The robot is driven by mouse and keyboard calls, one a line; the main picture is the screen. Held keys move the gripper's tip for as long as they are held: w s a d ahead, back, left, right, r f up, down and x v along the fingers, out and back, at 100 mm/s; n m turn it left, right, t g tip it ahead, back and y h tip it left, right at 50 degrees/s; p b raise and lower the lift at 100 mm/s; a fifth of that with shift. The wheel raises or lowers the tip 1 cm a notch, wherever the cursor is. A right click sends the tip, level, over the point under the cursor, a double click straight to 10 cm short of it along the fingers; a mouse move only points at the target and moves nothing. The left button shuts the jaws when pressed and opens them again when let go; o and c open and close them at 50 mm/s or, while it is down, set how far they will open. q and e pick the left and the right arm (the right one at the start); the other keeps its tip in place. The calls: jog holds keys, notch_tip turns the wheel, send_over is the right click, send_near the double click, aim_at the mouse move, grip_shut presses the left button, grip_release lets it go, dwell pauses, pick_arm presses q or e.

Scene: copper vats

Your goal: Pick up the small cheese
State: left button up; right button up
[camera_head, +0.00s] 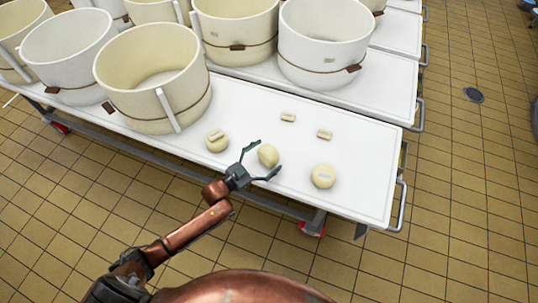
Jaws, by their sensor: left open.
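The middle cheese (268,155) is between the spread fingers of my left gripper (267,156). The fingers are open, one on its far side and one on its near side; I cannot tell whether they touch it. Another cheese (217,141) with a pale piece on top lies to the left. A third cheese (323,177) with a light mark on top lies to the right. Two smaller cream pieces lie farther back, a left piece (288,117) and a right piece (325,134). My right gripper is not in view.
Large cream vats crowd the carts behind, the nearest vat (155,80) just left of the cheeses and another vat (323,40) behind them. The white cart top (370,185) is bare at its right end, with a metal handle (398,207). Tiled floor lies around.

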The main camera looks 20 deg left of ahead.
aim_at(268, 150)
pick_arm(q)
jog(key=c, duration=1.6)
jog(key=shift+r, duration=0.15)
jog(key=shift+c, duration=0.8)
jog(key=shift+r, duration=0.15)
notch_tip(268, 150, up, 4)
jog(key=shift+f+p, duration=0.25)
jog(key=shift+p, duration=0.9)
jog(key=s+d+r+p, duration=0.6)
jog(key=s+d+r, duration=0.2)
jog(key=d, duration=0.3)
jog(key=shift+s+r, duration=0.3)
jog(key=shift+r, duration=0.3)
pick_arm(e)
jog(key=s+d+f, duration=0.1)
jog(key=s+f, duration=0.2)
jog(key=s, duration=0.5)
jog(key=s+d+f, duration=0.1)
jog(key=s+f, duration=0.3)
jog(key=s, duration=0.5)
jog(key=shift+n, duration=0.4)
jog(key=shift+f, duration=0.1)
